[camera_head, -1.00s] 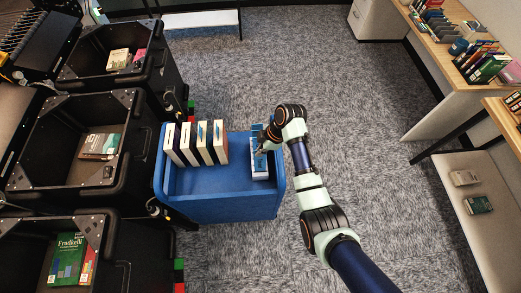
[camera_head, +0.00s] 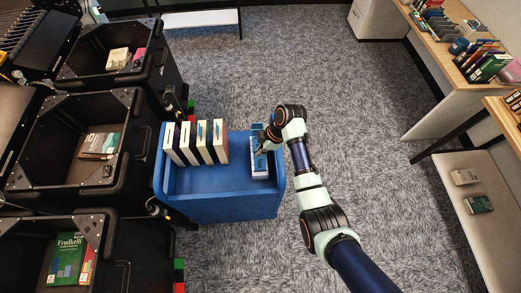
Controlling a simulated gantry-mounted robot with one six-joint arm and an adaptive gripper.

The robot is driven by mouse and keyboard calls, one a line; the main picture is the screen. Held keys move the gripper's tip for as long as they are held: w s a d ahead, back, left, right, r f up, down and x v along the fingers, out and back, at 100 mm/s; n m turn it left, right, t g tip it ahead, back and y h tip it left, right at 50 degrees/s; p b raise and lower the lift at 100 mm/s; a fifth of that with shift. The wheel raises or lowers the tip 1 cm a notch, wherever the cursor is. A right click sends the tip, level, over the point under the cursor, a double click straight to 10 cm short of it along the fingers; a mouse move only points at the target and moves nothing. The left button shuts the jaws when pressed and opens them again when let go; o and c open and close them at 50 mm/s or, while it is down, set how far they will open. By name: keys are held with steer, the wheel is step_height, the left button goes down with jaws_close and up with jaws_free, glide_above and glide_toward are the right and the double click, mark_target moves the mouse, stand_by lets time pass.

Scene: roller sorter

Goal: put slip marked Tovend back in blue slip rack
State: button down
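A blue cart (camera_head: 222,207) stands in the middle, with several upright white-sided books (camera_head: 205,150) at its left. At the cart's right end is a small blue-and-white item (camera_head: 259,170), perhaps the slip rack; it is partly covered by my gripper. My gripper (camera_head: 262,148) is over this item, at its upper part. The fingers are too small and hidden to tell whether they are open or shut, or hold a slip. No slip marked Tovend can be read.
Black bins with books (camera_head: 36,140) line the left, close to the cart. A wooden desk (camera_head: 440,50) with books and a pale bench (camera_head: 487,235) stand at the right. Carpeted floor (camera_head: 330,90) is free between the cart and the desk.

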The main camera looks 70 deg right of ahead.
steer(key=shift+f+b, duration=0.7)
steer(key=shift+f, duration=0.35)
stand_by(0.6)
step_height(320, 180, down, 3)
steer(key=shift+r+b, duration=0.1)
steer(key=shift+b, duration=0.95)
steer(key=c, duration=1.9)
jaws_free()
steer(key=o, duration=0.7)
steer(key=shift+c, duration=0.2)
steer(key=shift+r, duration=0.1)
steer(key=v, duration=1.2)
steer(key=shift+w, duration=0.1)
